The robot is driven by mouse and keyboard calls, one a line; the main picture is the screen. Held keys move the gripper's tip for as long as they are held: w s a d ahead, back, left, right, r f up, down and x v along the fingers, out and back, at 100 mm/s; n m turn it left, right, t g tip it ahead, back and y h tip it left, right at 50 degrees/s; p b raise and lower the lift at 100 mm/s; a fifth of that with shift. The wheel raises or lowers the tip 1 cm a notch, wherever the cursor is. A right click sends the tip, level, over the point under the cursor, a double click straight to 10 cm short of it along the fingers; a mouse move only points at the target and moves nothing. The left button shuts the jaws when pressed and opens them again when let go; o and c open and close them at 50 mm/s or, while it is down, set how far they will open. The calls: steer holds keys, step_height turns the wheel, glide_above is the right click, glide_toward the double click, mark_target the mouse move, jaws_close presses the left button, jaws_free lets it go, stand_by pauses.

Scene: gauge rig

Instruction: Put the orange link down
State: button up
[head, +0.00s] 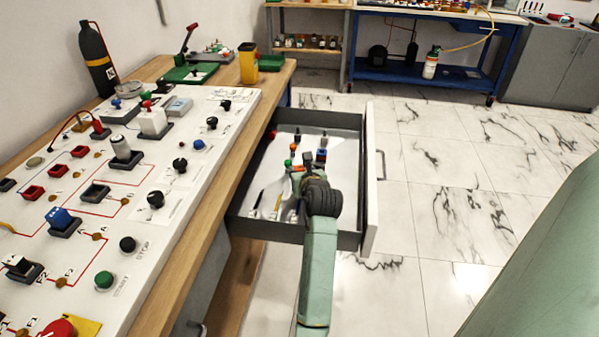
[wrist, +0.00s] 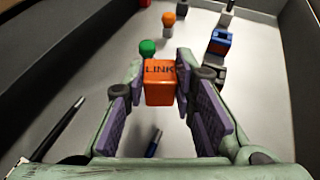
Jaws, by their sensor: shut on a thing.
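The orange link (wrist: 160,84) is a small block marked LINK on its top edge. In the wrist view it sits between the fingertips of my gripper (wrist: 161,88), which is shut on it. In the head view my gripper (head: 299,178) is inside the open drawer (head: 369,190), and only a bit of orange shows there. The link is over the drawer's pale floor. I cannot tell whether it touches the floor.
In the drawer, a green-topped piece (wrist: 147,47), an orange-topped piece (wrist: 168,19) and a blue block (wrist: 220,42) lie beyond the link. A pen (wrist: 58,130) lies at left. The white control panel (head: 140,185) stands left of the drawer.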

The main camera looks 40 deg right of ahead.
steer(key=shift+w+d, duration=0.6)
steer(key=shift+w, duration=0.15)
steer(key=shift+f+p, duration=0.65)
steer(key=shift+f, duration=1.2)
steer(key=shift+f, duration=0.1)
steer(key=o, duration=1)
steer(key=shift+f, duration=0.1)
steer(key=shift+o, duration=0.2)
steer(key=shift+r, duration=0.3)
steer(key=b+v, duration=0.2)
steer(key=v, duration=0.9)
steer(key=shift+s+a+r, duration=0.1)
steer(key=shift+s, duration=0.05)
steer(key=shift+s+a+r, duration=0.1)
steer(key=shift+s, duration=0.1)
